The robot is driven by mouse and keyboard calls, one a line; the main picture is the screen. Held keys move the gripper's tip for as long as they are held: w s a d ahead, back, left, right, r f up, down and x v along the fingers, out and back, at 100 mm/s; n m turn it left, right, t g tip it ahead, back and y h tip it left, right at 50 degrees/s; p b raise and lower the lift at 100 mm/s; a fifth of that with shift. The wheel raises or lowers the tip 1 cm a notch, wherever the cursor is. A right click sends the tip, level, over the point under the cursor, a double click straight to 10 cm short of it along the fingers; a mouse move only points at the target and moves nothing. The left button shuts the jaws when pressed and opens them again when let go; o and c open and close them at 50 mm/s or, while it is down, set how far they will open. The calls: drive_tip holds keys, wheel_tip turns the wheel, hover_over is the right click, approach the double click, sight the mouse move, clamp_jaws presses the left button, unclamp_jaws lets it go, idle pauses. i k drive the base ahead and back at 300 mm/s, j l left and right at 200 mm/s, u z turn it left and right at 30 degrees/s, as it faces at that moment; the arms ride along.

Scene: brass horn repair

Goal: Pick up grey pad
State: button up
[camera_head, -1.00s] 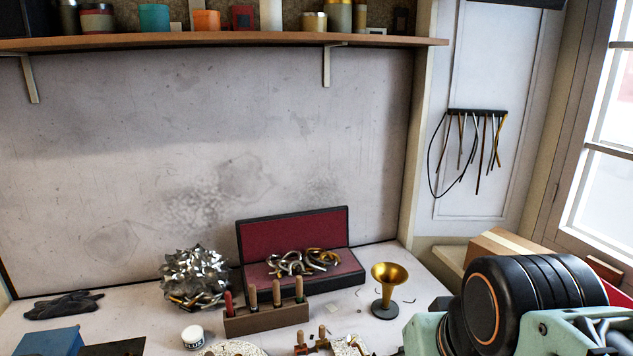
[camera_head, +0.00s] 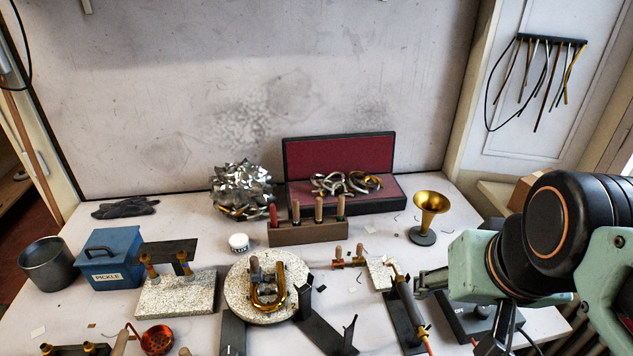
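No single thing stands out clearly as the grey pad. A dark grey, flat, crumpled piece (camera_head: 125,207), perhaps a glove or cloth, lies at the back left of the bench. A small pale speckled block (camera_head: 381,274) lies right of centre, partly behind a brass-tipped torch. My arm enters at the right, with its mint-green link over the bench's right side. I cannot make out my gripper's fingertips or whether they are open. They are well to the right of the dark grey piece, and nothing held shows.
A round speckled disc (camera_head: 241,292) carries a brass U-tube (camera_head: 267,297). A blue PICKLE box (camera_head: 110,265), a metal pot (camera_head: 48,266), a tool block (camera_head: 308,233), a red-lined case (camera_head: 340,158) and a brass bell (camera_head: 430,205) crowd the bench. Dark plates lie in front.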

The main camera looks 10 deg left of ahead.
sight(256, 271)
drive_tip(key=u, duration=1.25)
drive_tip(key=i+j, duration=0.1)
drive_tip(key=j, duration=0.5)
drive_tip(key=i+j+z, duration=0.1)
drive_tip(key=j, duration=0.5)
